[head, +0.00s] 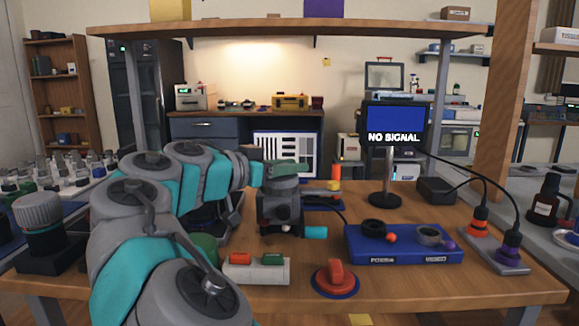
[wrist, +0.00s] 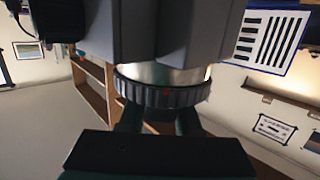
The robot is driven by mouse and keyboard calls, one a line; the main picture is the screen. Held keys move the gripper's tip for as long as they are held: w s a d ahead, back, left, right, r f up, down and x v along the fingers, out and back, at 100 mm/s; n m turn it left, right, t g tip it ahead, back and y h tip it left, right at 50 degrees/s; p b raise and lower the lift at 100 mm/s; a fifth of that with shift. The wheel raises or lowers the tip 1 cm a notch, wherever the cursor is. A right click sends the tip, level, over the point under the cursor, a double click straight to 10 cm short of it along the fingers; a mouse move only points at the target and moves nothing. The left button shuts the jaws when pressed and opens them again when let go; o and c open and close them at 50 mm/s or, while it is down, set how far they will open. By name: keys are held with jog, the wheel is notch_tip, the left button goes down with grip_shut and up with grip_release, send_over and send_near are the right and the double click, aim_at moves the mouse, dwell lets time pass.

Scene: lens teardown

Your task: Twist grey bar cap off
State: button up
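In the head view my arm reaches to a dark grey device (head: 280,212) in the middle of the bench. My gripper (head: 264,172) is at its top, beside a green round part (head: 285,169). The two dark fingers of my gripper (wrist: 159,122) stand apart and reach up to the ring's near side. Whether they press on anything is hidden. I cannot clearly make out a grey bar cap in either view.
A red cap with a bar (head: 336,274) lies at the front edge. A blue tray (head: 405,258) with round parts is on the right, near a monitor (head: 394,130). A white block with coloured pieces (head: 257,269) is in front. A ribbed grey knob (head: 38,212) stands far left.

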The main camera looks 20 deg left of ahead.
grip_shut()
jog(key=shift+w+a+f+n+t+y+b, duration=0.1)
jog(key=shift+n+t+y+b, duration=0.2)
jog(key=shift+n+y+b, duration=0.5)
jog(key=shift+a+f+n+t+y+b, duration=0.1)
jog(key=shift+n+t+y+b, duration=0.3)
jog(key=shift+b, duration=0.8)
jog(key=shift+a+r+y+b, duration=0.1)
jog(key=shift+r+y+b, duration=0.1)
jog(key=shift+y+b, duration=0.3)
jog(key=shift+f+n+t+y+b, duration=0.2)
jog(key=shift+n+t+y+b, duration=0.1)
jog(key=shift+n+y+b, duration=0.3)
jog(key=shift+a+r+n+y+b, duration=0.15)
jog(key=shift+n+y+b, duration=0.2)
jog(key=shift+y, duration=0.3)
jog(key=shift+a+r+n+y+b, duration=0.1)
jog(key=shift+n+y+b, duration=0.2)
jog(key=shift+y, duration=0.35)
